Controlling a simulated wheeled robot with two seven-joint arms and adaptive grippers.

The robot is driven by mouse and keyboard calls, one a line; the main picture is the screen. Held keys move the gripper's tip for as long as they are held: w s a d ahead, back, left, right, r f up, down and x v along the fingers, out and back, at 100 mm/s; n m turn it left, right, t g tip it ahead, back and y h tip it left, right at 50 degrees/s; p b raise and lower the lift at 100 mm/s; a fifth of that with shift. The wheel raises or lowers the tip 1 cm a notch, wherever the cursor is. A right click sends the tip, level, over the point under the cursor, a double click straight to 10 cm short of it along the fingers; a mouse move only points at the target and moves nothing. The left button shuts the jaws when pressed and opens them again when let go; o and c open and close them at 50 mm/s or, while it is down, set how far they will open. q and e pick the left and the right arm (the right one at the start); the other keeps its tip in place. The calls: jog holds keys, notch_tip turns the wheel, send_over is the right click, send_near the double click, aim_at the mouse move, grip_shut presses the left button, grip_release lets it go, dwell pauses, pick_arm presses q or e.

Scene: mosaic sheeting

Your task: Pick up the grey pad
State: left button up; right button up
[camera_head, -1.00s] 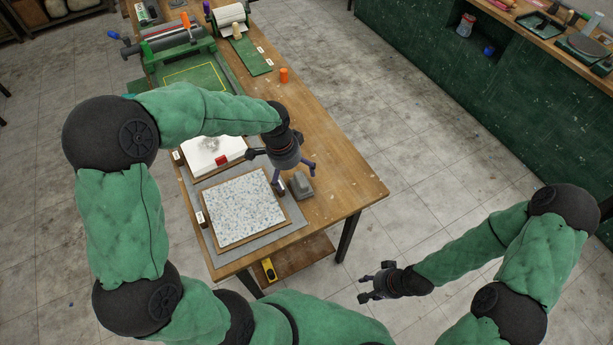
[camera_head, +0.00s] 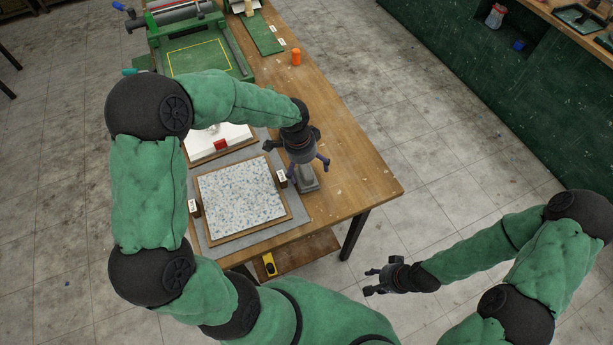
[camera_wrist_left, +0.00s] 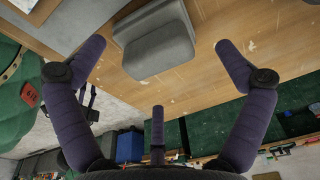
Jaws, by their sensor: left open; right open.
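The grey pad (camera_head: 308,181) sits on the wooden table just right of the mosaic sheet; it looks like a small block with a raised grip. My left gripper (camera_head: 306,166) is above it and hides part of it in the head view. In the left wrist view the pad (camera_wrist_left: 157,47) lies ahead of the open fingers of my left gripper (camera_wrist_left: 162,62), roughly between them, with nothing held. My right gripper (camera_head: 372,281) is open and empty, off the table over the floor at the lower right.
A speckled mosaic sheet (camera_head: 240,194) lies on a board with a grey mat (camera_head: 268,233) under it. A white tray with a red item (camera_head: 220,145) is behind it. A green press (camera_head: 198,62) and an orange cylinder (camera_head: 296,57) stand farther back. The table's right side (camera_head: 350,165) is clear.

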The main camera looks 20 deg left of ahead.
aim_at(307, 175)
pick_arm(q)
jog(key=shift+w+d+f+b, duration=0.1)
jog(key=shift+f+b, duration=0.25)
jog(key=shift+f, duration=1.05)
jog(key=shift+d+f+b, duration=0.1)
jog(key=shift+f+b, duration=0.2)
jog(key=shift+f, duration=1.05)
jog(key=c, duration=1.4)
